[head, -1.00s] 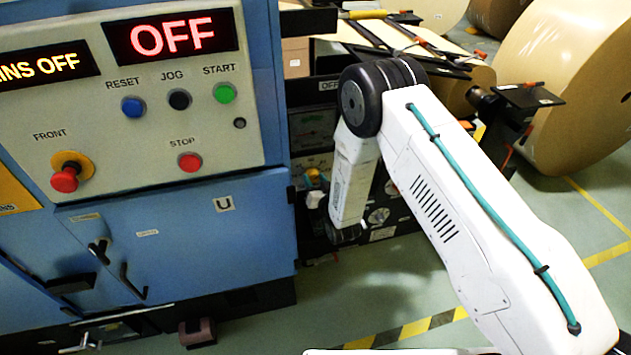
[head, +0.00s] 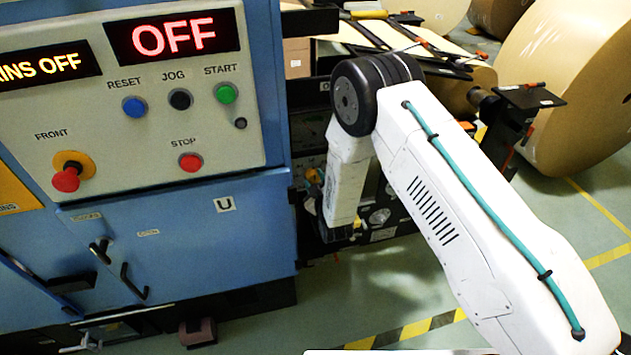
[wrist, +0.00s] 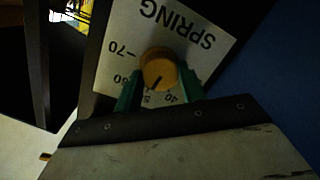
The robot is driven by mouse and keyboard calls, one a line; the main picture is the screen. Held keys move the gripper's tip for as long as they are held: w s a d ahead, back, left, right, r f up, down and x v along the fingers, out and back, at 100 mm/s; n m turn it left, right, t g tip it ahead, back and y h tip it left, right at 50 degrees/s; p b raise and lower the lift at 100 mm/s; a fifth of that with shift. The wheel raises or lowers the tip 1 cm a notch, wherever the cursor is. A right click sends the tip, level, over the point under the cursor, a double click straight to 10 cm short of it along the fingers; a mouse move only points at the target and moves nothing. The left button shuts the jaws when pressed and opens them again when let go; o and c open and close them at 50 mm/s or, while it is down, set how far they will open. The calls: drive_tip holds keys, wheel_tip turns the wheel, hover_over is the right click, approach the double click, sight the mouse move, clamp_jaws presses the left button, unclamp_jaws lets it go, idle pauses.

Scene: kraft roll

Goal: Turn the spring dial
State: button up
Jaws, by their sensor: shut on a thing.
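The spring dial is a round yellow-orange knob (wrist: 158,72) with a dark pointer mark, on a pale plate (wrist: 183,27) lettered SPRING. The plate appears upside down in the wrist view, with numbers such as 70 and 40 around the knob. My gripper (wrist: 160,88) has one green finger on each side of the knob and is shut on it. The pointer slants toward the lower left in that view, near the bottom numbers. The fingers partly cover the scale. In the head view my arm hides much of the dial area, and I cannot make out the fingers there.
A blue cabinet (head: 180,240) with a control panel stands at left, close to my arm; its displays read OFF. A red stop button (head: 190,162) and a red front knob (head: 67,178) are on it. Large kraft rolls (head: 570,95) stand at back right.

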drive_tip(key=shift+n, duration=1.5)
drive_tip(key=shift+t+h, duration=0.3)
drive_tip(key=shift+h, duration=0.1)
drive_tip(key=o, duration=1)
drive_tip(key=shift+s, duration=0.1)
drive_tip(key=v, duration=0.7)
drive_tip(key=shift+s+d, duration=0.1)
drive_tip(key=shift+s, duration=0.2)
